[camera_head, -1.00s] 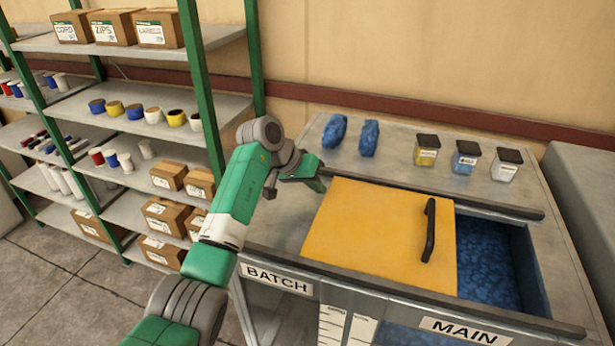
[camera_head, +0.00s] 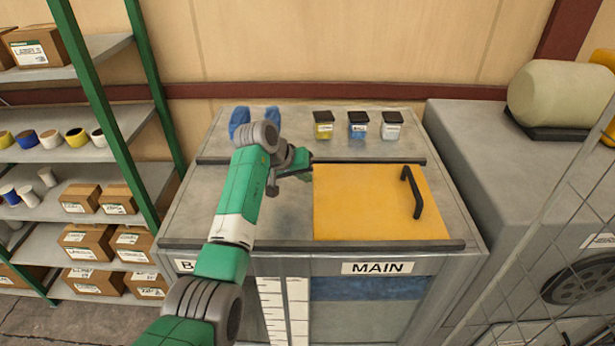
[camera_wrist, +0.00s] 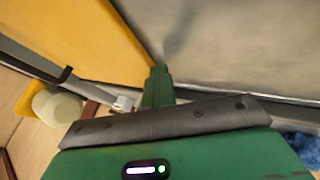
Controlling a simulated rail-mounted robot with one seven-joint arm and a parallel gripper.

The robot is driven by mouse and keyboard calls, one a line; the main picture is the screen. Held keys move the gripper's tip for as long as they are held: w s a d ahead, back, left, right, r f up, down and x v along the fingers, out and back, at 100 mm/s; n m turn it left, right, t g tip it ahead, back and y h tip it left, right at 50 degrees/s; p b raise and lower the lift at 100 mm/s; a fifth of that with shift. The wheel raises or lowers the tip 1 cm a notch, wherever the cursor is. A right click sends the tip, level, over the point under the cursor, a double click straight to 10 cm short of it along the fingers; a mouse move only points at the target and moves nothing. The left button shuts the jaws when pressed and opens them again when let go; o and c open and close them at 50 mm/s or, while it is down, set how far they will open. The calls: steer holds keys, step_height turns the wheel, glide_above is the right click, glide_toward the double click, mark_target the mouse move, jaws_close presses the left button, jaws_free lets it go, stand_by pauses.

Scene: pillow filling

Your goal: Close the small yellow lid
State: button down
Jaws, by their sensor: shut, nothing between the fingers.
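The yellow lid (camera_head: 365,205) with its black handle (camera_head: 411,192) lies flat on the grey bin cabinet (camera_head: 195,215), over the side labelled MAIN. No blue filling shows from above around it. My gripper (camera_head: 306,170) is shut and empty at the lid's upper left edge. In the wrist view the shut fingertips (camera_wrist: 160,72) are beside the edge of the yellow lid (camera_wrist: 90,45), over bare grey surface. I cannot tell if they touch the lid.
A shelf rack (camera_head: 125,165) is on the left, a grey machine (camera_head: 470,150) on the right. The cabinet top left of the lid is clear.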

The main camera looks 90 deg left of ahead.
steer(key=shift+w+f, duration=0.1)
steer(key=shift+w, duration=0.1)
steer(key=s, duration=0.2)
steer(key=s+r+p, duration=0.1)
steer(key=s, duration=0.2)
steer(key=shift+s+d+r, duration=0.1)
steer(key=shift+s+r, duration=0.05)
steer(key=shift+r, duration=0.05)
steer(key=b+v, duration=0.1)
steer(key=v, duration=0.7)
steer(key=shift+r, duration=0.2)
steer(key=shift+d, duration=0.1)
